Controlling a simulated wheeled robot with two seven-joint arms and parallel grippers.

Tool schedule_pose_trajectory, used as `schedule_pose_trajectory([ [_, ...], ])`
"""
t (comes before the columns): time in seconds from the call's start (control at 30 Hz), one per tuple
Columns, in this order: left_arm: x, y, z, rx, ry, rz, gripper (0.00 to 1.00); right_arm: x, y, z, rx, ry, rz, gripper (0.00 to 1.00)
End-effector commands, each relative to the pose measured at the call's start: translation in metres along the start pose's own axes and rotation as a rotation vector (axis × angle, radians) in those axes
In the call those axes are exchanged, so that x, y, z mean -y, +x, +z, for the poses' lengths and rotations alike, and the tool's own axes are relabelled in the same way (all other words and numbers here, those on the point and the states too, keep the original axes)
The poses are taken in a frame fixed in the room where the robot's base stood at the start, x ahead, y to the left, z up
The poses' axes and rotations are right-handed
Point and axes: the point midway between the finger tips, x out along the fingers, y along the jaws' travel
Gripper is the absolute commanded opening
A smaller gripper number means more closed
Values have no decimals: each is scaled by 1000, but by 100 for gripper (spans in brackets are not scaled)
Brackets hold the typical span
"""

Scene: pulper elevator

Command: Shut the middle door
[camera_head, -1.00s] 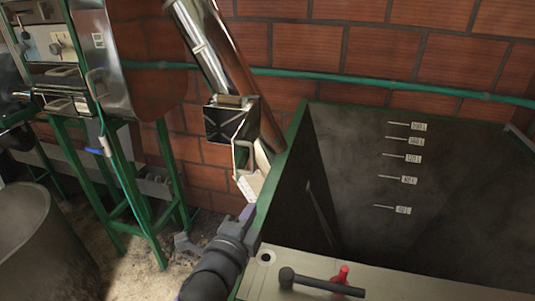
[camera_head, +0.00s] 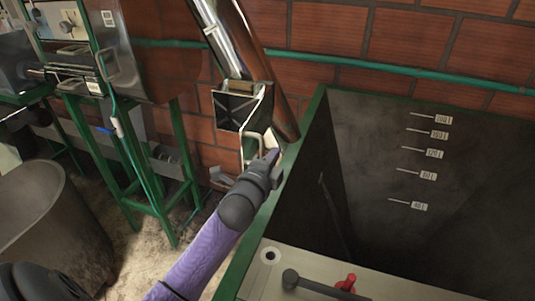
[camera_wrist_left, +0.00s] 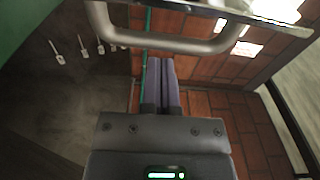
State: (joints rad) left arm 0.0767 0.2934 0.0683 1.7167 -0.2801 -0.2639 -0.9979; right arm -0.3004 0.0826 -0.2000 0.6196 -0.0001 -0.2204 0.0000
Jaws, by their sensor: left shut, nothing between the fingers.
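On the slanted shiny tube (camera_head: 232,42) in the head view is a dark square hatch (camera_head: 234,110), with a pale bent handle (camera_head: 245,146) just below it. I cannot tell how far this door stands open. My left gripper (camera_head: 272,156) is close to the right of the handle, above the rim of the green-edged tank. In the left wrist view its fingers (camera_wrist_left: 161,62) are shut and empty. A grey tubular handle (camera_wrist_left: 180,46) crosses that view just beyond the fingertips; contact is not clear. My right gripper is not in view.
The dark tank (camera_head: 395,190) with level marks fills the right, with a black lever (camera_head: 300,282) and a red knob (camera_head: 346,281) at its front. A green-legged machine (camera_head: 120,150) and a grey drum (camera_head: 45,225) stand left. A green pipe (camera_head: 390,66) runs along the brick wall.

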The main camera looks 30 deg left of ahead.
Motion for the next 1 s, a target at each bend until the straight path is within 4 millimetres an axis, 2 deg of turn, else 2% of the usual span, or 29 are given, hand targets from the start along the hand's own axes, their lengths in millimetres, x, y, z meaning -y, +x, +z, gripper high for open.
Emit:
schedule_pose_trajectory([
  [0.17, 0, -4, 11, 0, 0, 1, 0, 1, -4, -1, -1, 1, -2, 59],
  [1.0, 0, -10, 20, 0, 0, 1, 0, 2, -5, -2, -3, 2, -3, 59],
])
